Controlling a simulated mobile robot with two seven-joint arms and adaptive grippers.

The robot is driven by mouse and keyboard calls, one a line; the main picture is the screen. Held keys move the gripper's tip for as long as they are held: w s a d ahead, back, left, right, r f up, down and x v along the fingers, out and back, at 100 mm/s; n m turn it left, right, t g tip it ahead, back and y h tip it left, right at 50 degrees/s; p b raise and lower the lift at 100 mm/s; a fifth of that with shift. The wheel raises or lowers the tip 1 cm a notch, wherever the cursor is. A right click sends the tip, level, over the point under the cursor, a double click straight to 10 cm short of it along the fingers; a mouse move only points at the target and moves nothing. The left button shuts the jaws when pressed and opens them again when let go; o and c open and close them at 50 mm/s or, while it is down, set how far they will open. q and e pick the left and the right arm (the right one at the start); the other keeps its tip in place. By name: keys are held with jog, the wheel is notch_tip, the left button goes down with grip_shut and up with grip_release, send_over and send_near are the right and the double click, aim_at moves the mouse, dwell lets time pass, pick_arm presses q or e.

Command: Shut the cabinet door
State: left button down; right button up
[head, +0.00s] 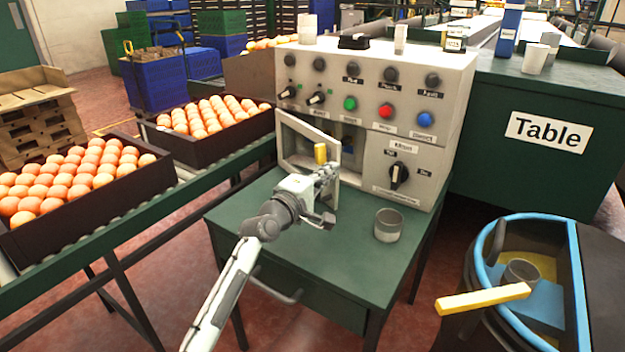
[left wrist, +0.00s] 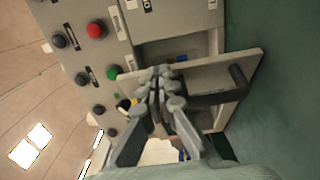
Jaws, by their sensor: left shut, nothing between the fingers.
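The cabinet is a light grey control box (head: 372,75) on a green table. Its small front door (head: 312,134) stands ajar, swung out from the left side of the opening, and some blue shows inside. My left gripper (head: 328,188) is shut and empty, close to the door's free edge. In the left wrist view the shut fingers (left wrist: 158,82) overlap the door panel (left wrist: 205,72), beside its dark handle (left wrist: 236,84). I cannot tell whether they touch the door. My right gripper is not in view.
A grey cup (head: 388,225) stands on the green table (head: 340,258), right of my arm. A blue-rimmed bin (head: 578,270) with a yellow bar (head: 482,299) is at right. Cups and small items stand on the box.

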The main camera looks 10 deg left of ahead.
pick_arm(q)
jog(key=w+d+b, duration=0.1)
jog(key=w+d, duration=0.5)
jog(key=shift+w+d, duration=0.15)
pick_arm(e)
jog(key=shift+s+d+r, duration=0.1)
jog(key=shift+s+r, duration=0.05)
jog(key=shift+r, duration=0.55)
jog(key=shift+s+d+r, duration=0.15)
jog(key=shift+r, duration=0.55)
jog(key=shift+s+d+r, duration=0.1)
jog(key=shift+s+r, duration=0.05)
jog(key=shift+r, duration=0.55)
